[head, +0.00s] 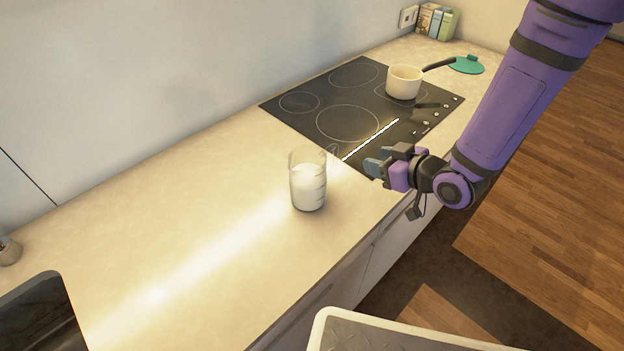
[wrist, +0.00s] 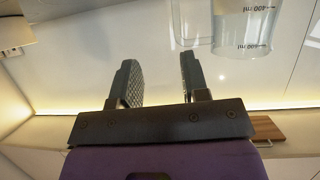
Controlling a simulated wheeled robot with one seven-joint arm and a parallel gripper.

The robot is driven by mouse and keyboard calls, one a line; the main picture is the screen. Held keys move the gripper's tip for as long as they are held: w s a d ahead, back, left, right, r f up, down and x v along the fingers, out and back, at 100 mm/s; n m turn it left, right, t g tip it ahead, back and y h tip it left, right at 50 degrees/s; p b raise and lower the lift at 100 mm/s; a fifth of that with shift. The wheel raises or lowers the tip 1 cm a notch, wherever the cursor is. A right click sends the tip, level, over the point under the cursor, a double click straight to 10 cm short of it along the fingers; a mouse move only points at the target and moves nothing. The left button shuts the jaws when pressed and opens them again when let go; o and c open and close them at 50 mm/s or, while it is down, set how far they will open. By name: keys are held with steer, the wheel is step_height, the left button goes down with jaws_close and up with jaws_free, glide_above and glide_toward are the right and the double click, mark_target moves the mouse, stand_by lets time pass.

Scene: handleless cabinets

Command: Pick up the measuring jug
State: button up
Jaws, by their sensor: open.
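The measuring jug (head: 308,182) is clear, with white contents, and stands upright on the pale counter, left of the hob. Its handle is on the right side, toward the hob. In the wrist view the jug (wrist: 243,28) shows at the top right with "400 ml" marks, cut off by the frame edge. My gripper (head: 376,168) is to the right of the jug, above the counter's front edge, apart from it. In the wrist view my gripper (wrist: 158,82) is open, with nothing between its fingers.
A black hob (head: 350,122) lies behind, with a cream saucepan (head: 404,82) on it. A green lid or mat (head: 466,64) and small boxes (head: 436,22) are at the far end. A dark sink (head: 42,318) is at lower left. The counter left of the jug is clear.

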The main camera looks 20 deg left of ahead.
mark_target(334, 167)
steer(key=shift+y, duration=0.5)
steer(key=a+f, duration=0.1)
steer(key=a, duration=0.1)
steer(key=a+f, duration=0.1)
steer(key=a, duration=0.1)
steer(key=w+a+f, duration=0.1)
steer(key=a, duration=0.1)
steer(key=shift+f, duration=0.2)
steer(key=shift+r+x, duration=0.2)
steer(key=shift+x, duration=2.5)
steer(key=shift+w, duration=0.2)
steer(key=shift+r, duration=0.1)
jaws_close()
